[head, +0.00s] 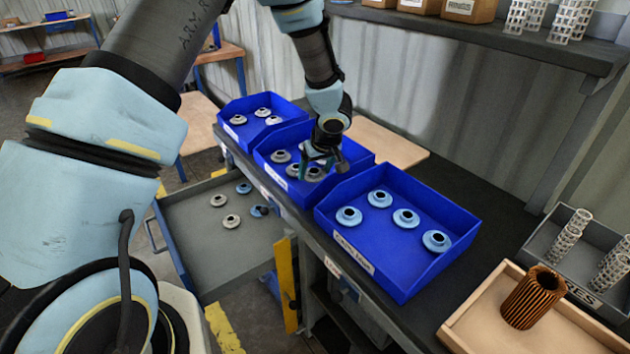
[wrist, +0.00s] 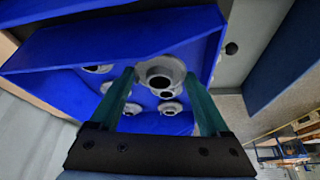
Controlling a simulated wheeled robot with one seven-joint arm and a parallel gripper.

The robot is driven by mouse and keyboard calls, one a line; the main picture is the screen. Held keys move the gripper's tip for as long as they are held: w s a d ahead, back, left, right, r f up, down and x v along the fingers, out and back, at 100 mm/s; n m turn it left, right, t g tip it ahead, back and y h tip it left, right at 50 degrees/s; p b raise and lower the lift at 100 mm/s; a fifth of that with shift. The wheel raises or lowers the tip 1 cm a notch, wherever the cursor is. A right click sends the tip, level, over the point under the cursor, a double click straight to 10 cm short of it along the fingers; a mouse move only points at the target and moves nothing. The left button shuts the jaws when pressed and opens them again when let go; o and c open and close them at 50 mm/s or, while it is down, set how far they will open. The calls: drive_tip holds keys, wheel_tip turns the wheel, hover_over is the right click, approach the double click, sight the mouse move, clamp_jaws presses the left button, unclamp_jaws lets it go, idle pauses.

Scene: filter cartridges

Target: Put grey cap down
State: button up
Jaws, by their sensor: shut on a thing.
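My gripper (head: 318,163) is over the middle blue bin (head: 352,158), pointing down into it. In the wrist view its two green fingers (wrist: 161,80) are shut on a grey cap (wrist: 175,66), a flanged ring with a dark hole, held at the fingertips. Several other grey caps lie in the bin below, one of them at the left in the head view (head: 280,156) and one low in the wrist view (wrist: 170,109). The held cap overlaps another cap in the wrist view; whether they touch, I cannot tell. In the head view the gripper partly hides the caps.
A right blue bin (head: 400,282) holds several light-blue caps (head: 349,216). A far-left blue bin (head: 228,107) holds grey caps. An open grey drawer (head: 190,262) below holds grey and blue caps. A wooden tray (head: 487,318) with a copper pleated filter (head: 531,298) stands front right.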

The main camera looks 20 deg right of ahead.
sight(317, 176)
drive_tip(key=shift+f, duration=1.8)
drive_tip(key=shift+f, duration=0.2)
drive_tip(key=o, duration=1.3)
drive_tip(key=shift+r, duration=0.1)
drive_tip(key=shift+r, duration=0.25)
drive_tip(key=v, duration=1.1)
drive_tip(key=shift+s+r, duration=0.2)
drive_tip(key=shift+r, duration=0.15)
